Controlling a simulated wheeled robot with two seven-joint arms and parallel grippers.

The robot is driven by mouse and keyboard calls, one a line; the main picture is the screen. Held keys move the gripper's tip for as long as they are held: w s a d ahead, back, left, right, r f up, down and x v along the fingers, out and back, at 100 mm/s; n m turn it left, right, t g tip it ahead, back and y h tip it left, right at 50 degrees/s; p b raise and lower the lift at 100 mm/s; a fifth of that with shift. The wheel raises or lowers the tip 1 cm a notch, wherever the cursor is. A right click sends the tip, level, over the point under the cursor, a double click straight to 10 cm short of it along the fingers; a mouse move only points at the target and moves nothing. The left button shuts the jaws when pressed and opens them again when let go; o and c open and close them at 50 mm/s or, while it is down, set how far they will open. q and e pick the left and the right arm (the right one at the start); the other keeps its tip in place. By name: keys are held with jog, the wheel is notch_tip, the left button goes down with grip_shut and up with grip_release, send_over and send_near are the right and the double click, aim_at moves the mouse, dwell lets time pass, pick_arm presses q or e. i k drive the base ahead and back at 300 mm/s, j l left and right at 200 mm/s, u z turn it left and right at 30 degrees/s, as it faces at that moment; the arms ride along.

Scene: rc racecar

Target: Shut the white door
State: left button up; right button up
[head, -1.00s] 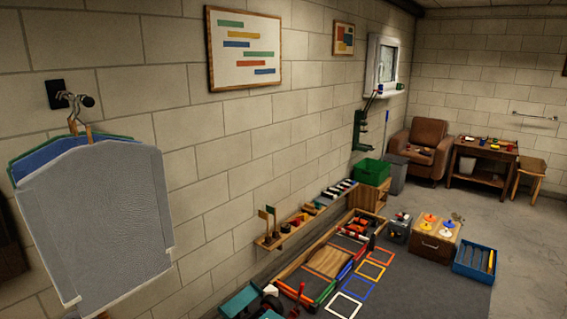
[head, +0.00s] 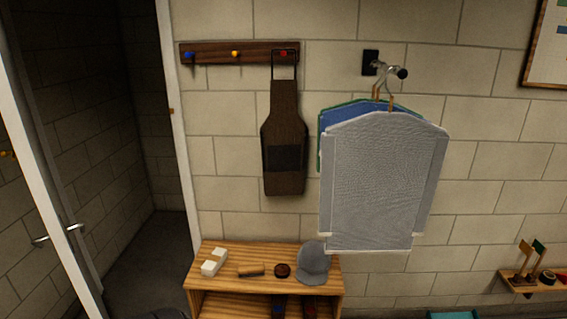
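The white door (head: 48,180) is at the far left of the head view. It stands open, seen nearly edge-on, with a metal lever handle (head: 58,236) low on it. To its right is the dark doorway (head: 150,150), bounded by a white frame post (head: 178,140). Part of the door is cut off by the left picture edge. Neither of my grippers is in view.
A wooden shelf (head: 330,296) holding a grey cap (head: 313,264) and small items stands right of the doorway. Above it, a dark apron (head: 285,135) hangs from a peg rail (head: 215,52).

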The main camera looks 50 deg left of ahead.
aim_at(17, 118)
jog(key=k+j, duration=0.7)
jog(key=k, duration=0.2)
jog(key=k+j+u, duration=0.1)
jog(key=u, duration=0.35)
jog(key=k+j+u, duration=0.1)
jog(key=u, duration=0.35)
jog(key=k+j+u, duration=0.1)
jog(key=u, duration=1.7)
